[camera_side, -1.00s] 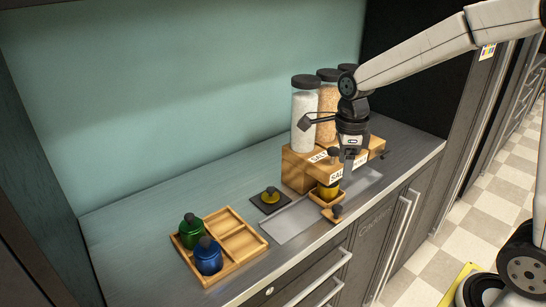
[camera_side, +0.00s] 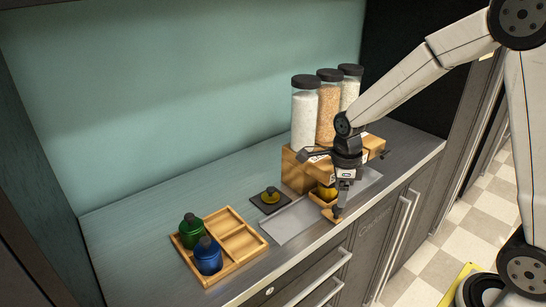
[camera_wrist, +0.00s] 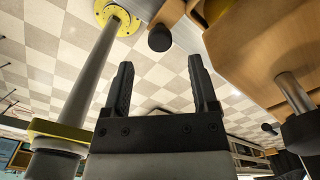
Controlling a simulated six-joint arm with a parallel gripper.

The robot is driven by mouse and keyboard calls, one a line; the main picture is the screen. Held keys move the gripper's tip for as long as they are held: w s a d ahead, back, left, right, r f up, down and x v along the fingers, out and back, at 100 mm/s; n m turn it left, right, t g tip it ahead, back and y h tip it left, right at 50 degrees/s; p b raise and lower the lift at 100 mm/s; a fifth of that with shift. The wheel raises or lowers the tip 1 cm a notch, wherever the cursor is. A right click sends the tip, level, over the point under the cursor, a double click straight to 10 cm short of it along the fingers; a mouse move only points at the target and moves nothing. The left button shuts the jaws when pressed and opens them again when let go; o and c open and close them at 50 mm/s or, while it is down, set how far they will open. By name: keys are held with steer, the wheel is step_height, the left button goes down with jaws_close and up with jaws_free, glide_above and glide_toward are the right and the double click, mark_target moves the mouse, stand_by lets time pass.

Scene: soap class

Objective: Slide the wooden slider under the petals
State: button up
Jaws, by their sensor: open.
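The wooden slider (camera_side: 318,199) is low in front of the wooden dispenser box in the side view, with a yellow pot (camera_side: 327,192) on it. A dark round knob (camera_wrist: 159,38) on a wooden piece shows just beyond the fingertips. Three dark-lidded jars (camera_side: 327,105) stand on the box, with white, orange and pale fillings. I cannot tell which one holds petals.
A wooden tray (camera_side: 257,242) at left holds a green pot (camera_side: 191,232) and a blue pot (camera_side: 208,256). A dark square plate with a small yellow-topped piece (camera_side: 270,198) lies left of the box. A grey strip (camera_side: 289,226) runs along the counter and is bare at left.

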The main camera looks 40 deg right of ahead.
steer(key=shift+f, duration=2.35)
jaws_close()
